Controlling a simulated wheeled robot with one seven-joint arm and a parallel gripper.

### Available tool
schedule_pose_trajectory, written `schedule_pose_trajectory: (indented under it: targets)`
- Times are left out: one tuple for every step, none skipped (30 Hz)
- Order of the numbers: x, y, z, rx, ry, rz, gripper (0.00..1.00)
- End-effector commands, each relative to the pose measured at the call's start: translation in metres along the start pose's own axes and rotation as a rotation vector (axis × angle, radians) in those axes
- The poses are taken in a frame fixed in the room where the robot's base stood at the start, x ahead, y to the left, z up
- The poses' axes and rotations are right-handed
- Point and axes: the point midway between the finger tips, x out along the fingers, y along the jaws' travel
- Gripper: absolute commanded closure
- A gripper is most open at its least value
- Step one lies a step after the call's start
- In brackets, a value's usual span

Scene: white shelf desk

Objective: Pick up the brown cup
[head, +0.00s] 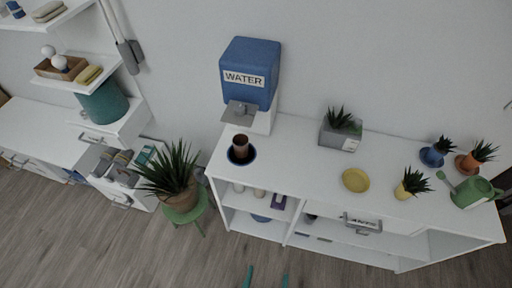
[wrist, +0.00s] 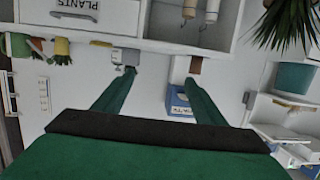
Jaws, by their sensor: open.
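The brown cup (head: 240,144) stands on a dark blue saucer (head: 251,159) at the left end of the white shelf desk, below the water dispenser (head: 249,70). In the upside-down wrist view the cup (wrist: 195,65) appears small, just beyond the tip of the right-hand finger. My gripper (head: 267,277) shows only as two green fingertips at the bottom edge of the head view, apart from the desk. In the wrist view my gripper (wrist: 160,78) is open, with nothing between its fingers.
The white desk (head: 300,152) also holds a grey planter (head: 340,134), a yellow dish (head: 355,180), small potted plants and a green watering can (head: 472,192). A large potted plant (head: 176,180) stands on a green stool left of the desk. The floor in front is clear.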

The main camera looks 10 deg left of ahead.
Motion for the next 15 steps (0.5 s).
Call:
schedule_pose_trajectory:
  targets:
    - [0.01, -0.003, 0.001, 0.006, 0.004, -0.001, 0.35]
    - [0.016, -0.005, 0.003, 0.01, 0.002, -0.003, 0.35]
    - [0.026, -0.008, 0.006, 0.016, -0.001, -0.006, 0.35]
    - [0.035, -0.01, 0.009, 0.02, -0.003, -0.008, 0.35]
    - [0.044, -0.013, 0.01, 0.024, -0.006, -0.012, 0.35]
    - [0.057, -0.019, 0.013, 0.028, -0.01, -0.019, 0.35]
    - [0.067, -0.023, 0.015, 0.032, -0.015, -0.025, 0.35]
    - [0.077, -0.026, 0.016, 0.035, -0.018, -0.031, 0.35]
    - [0.09, -0.032, 0.017, 0.039, -0.023, -0.04, 0.35]
    - [0.1, -0.036, 0.018, 0.041, -0.026, -0.048, 0.35]
    - [0.11, -0.041, 0.018, 0.043, -0.03, -0.056, 0.35]
    - [0.124, -0.046, 0.018, 0.044, -0.034, -0.067, 0.35]
    - [0.134, -0.051, 0.017, 0.045, -0.037, -0.076, 0.35]
    - [0.144, -0.056, 0.016, 0.045, -0.041, -0.085, 0.35]
    - [0.157, -0.061, 0.015, 0.044, -0.046, -0.098, 0.35]
